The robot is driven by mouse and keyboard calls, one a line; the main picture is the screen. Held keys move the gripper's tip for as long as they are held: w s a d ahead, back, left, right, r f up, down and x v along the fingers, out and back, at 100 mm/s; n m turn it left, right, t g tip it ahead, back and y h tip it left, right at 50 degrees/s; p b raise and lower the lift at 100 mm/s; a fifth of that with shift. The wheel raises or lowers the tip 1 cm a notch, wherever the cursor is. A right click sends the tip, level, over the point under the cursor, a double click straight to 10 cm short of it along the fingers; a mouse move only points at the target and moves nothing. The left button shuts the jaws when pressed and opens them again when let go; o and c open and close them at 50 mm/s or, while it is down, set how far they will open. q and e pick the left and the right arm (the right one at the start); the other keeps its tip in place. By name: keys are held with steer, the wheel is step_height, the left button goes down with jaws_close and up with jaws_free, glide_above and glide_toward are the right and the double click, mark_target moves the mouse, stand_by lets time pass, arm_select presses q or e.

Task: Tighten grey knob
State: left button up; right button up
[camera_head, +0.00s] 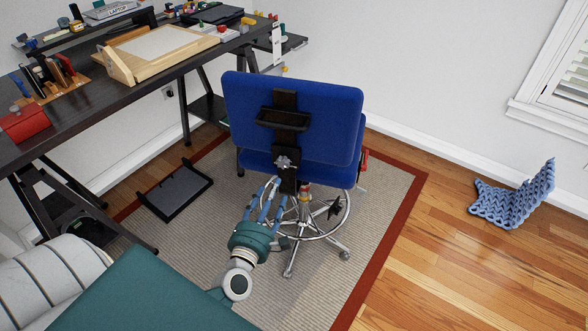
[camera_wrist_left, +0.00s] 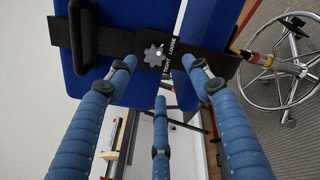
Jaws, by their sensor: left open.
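The grey knob (camera_head: 283,162) is star-shaped and sits on the black bracket at the back of the blue chair (camera_head: 295,108). It also shows in the left wrist view (camera_wrist_left: 154,52), next to a label reading "TIGHT" and "LOOSE". My left gripper (camera_head: 268,186) has blue fingers spread open just below the knob in the head view. In the left wrist view the open fingers (camera_wrist_left: 160,82) point toward the knob, which lies ahead of and between the fingertips, apparently untouched. The gap in depth is hard to judge. My right gripper is not in view.
The dark desk (camera_head: 95,100) with a wooden drawing board (camera_head: 155,47) stands at the left. A black tray-like item (camera_head: 175,191) lies on the rug (camera_head: 370,225). A blue knitted-looking item (camera_head: 512,200) lies on the wood floor at right.

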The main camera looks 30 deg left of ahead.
mark_target(283, 164)
arm_select(q)
steer(key=shift+n, duration=0.4)
steer(key=x, duration=0.3)
steer(key=p+x, duration=0.1)
steer(key=x, duration=0.2)
steer(key=r+x, duration=0.1)
steer(key=x, duration=0.2)
steer(key=shift+w+a+p, duration=0.3)
steer(key=shift+w+a, duration=0.05)
steer(key=shift+a, duration=0.05)
steer(key=shift+w+a, duration=0.2)
steer(key=shift+w, duration=0.35)
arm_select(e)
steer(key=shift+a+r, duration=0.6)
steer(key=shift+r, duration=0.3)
arm_select(q)
steer(key=c, duration=1.1)
steer(key=shift+c, duration=0.2)
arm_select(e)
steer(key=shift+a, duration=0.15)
